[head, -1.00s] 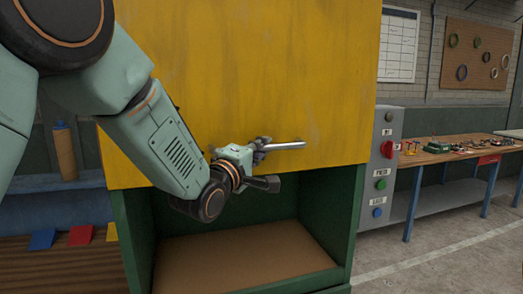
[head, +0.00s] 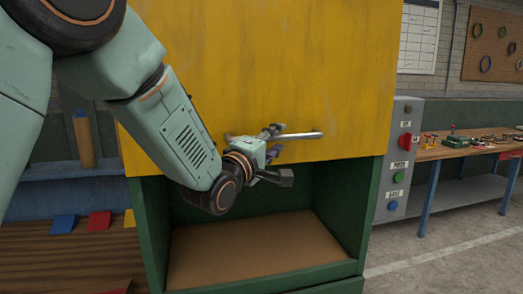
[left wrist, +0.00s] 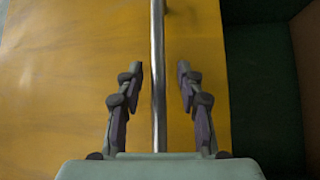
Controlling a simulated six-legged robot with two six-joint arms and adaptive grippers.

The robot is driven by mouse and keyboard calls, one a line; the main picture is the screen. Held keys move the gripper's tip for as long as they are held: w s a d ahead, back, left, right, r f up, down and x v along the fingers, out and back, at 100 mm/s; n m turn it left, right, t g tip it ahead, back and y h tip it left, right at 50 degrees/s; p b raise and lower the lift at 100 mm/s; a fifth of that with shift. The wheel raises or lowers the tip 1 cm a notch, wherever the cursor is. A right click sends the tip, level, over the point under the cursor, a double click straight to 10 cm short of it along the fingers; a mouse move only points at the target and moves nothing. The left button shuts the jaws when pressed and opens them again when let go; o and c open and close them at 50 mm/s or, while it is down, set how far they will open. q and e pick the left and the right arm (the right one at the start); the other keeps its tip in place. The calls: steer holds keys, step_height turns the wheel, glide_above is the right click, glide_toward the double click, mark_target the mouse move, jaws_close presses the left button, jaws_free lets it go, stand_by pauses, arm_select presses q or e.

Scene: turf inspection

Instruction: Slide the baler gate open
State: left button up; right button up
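The baler gate (head: 250,70) is a scuffed yellow panel over the upper part of the green baler. Below its lower edge is an open compartment. A horizontal metal bar handle (head: 305,135) is fixed near that edge. My left gripper (head: 274,140) is at the handle, its fingers above and below the bar. In the left wrist view the bar (left wrist: 158,50) runs between the two spread fingers of the left gripper (left wrist: 160,75), with a gap on each side. The fingers do not grip it. My right gripper is not in view.
The green baler frame (head: 369,200) borders the opening, with a brown floor (head: 250,250) inside. A grey control box (head: 398,160) with buttons and a red switch stands to the right. A workbench (head: 465,150) with small items is beyond it. A blue shelf (head: 60,190) is at left.

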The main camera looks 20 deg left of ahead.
arm_select(q)
steer(key=v, duration=1)
steer(key=shift+s, duration=0.4)
steer(key=shift+a, duration=0.1)
steer(key=s+f+m+g+y+b, duration=0.1)
steer(key=s+f+m+g+b, duration=0.2)
steer(key=f, duration=0.8)
steer(key=s+f+m+g+y+b, duration=0.1)
steer(key=s+f+m+g, duration=0.2)
steer(key=f, duration=0.8)
steer(key=s+f+m+g+y+b, duration=0.15)
steer(key=f+m+g, duration=0.3)
steer(key=f, duration=0.65)
steer(key=s+a+f+m+g+b, duration=0.1)
steer(key=s+f+m+g+b, duration=0.2)
steer(key=s+f, duration=2.5)
step_height(320, 180, down, 2)
steer(key=g+b, duration=0.5)
steer(key=b, duration=0.1)
steer(key=shift+s+f+g, duration=0.2)
steer(key=shift+s+g, duration=0.1)
steer(key=shift+g, duration=0.05)
